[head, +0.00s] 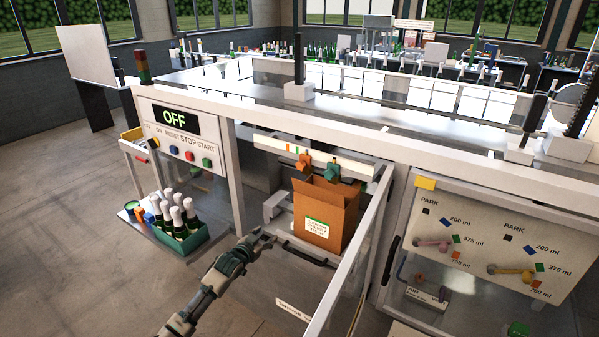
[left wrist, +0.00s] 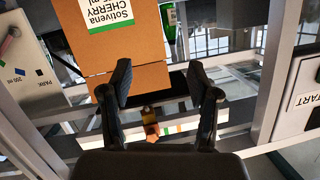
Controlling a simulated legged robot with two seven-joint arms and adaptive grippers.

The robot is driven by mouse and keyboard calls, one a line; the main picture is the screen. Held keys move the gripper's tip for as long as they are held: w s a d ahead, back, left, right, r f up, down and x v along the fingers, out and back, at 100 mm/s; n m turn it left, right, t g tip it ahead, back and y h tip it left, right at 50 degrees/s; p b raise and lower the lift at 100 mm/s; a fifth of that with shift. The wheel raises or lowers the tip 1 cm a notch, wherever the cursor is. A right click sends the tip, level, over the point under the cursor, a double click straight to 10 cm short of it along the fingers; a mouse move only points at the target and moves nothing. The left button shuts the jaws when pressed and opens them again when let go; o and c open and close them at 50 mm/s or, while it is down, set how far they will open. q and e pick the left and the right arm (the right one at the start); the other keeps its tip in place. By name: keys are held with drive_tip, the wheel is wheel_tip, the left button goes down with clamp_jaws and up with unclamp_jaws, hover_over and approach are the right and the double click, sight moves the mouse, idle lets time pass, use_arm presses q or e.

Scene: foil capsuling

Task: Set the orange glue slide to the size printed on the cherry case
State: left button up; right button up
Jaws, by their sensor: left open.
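The orange glue slide (head: 303,170) hangs on the white rail behind the case, left of a teal slide (head: 332,171). The open cardboard cherry case (head: 345,212) stands below and in front of them. Its label (head: 316,228) is too small to read its size surely. In the left wrist view the label (left wrist: 103,20) reads CHERRY and "ml"; the number is cut off. My left gripper (head: 262,240) is open and empty, low and left of the case. In its wrist view, an orange piece (left wrist: 152,133) shows beyond the open fingers (left wrist: 160,82). My right gripper is out of view.
A panel with OFF display and buttons (head: 188,155) stands left, above a green crate of bottles (head: 205,240). A metal frame post (head: 350,265) runs right of the case. At right, a plate (head: 490,235) carries pink and yellow levers with PARK and ml marks.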

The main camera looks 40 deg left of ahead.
use_arm(q)
drive_tip(key=s+d+r+m+t+h, duration=0.1)
drive_tip(key=d+r+t, duration=0.15)
drive_tip(key=r, duration=0.85)
drive_tip(key=s+d+r+m+t+h, duration=0.1)
drive_tip(key=d+r, duration=0.2)
drive_tip(key=r, duration=0.8)
drive_tip(key=p, duration=0.4)
approach(299, 166)
drive_tip(key=shift+m, duration=0.3)
drive_tip(key=w, duration=0.9)
drive_tip(key=shift+w+r, duration=0.1)
drive_tip(key=shift+w+a, duration=0.25)
drive_tip(key=shift+w, duration=0.55)
drive_tip(key=shift+s, duration=0.1)
clamp_jaws()
